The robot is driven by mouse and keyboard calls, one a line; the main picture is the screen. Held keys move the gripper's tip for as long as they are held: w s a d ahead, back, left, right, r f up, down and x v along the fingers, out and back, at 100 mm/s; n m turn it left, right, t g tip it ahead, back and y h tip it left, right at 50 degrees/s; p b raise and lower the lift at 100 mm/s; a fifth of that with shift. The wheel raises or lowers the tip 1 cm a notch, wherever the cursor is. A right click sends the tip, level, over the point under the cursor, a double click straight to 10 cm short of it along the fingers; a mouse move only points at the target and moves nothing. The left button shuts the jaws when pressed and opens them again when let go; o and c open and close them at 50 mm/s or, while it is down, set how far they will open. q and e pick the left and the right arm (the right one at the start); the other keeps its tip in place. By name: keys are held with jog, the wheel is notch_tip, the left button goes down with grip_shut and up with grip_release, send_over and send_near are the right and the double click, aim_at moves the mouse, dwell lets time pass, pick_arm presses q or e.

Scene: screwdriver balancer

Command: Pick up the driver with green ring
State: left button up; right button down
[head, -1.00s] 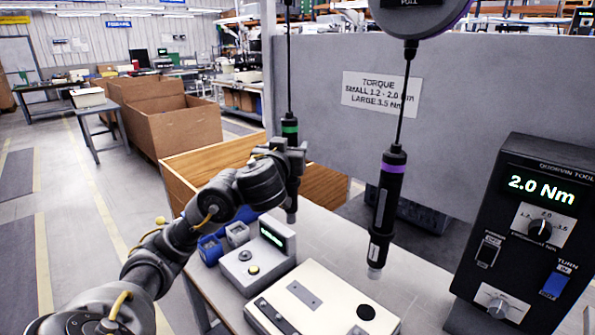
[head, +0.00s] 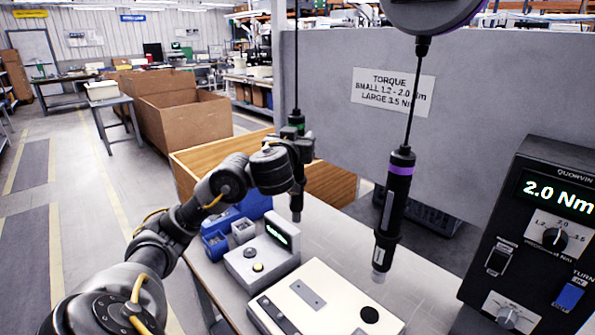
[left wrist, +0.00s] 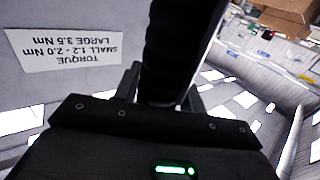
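The driver with the green ring (head: 297,120) hangs upright on a thin cord left of the middle in the head view. Its dark lower body and tip show below my left gripper (head: 299,150), which covers its middle. In the left wrist view, the dark driver body (left wrist: 178,45) stands between the two grey fingers of my left gripper (left wrist: 163,92). Both fingers lie close along its sides with no clear gap, so the gripper looks shut on it. A second driver with a purple ring (head: 397,205) hangs to the right from a round balancer (head: 440,12). My right gripper is not in view.
A white fixture (head: 330,300) and a grey box with a lit display (head: 262,262) stand on the bench below. Blue bins (head: 215,245) are left of it. A black torque controller (head: 545,235) reading 2.0 Nm stands at right. A grey panel (head: 470,120) closes the back.

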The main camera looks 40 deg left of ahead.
pick_arm(q)
jog(key=shift+d, duration=0.1)
grip_shut()
jog(key=shift+r, duration=0.15)
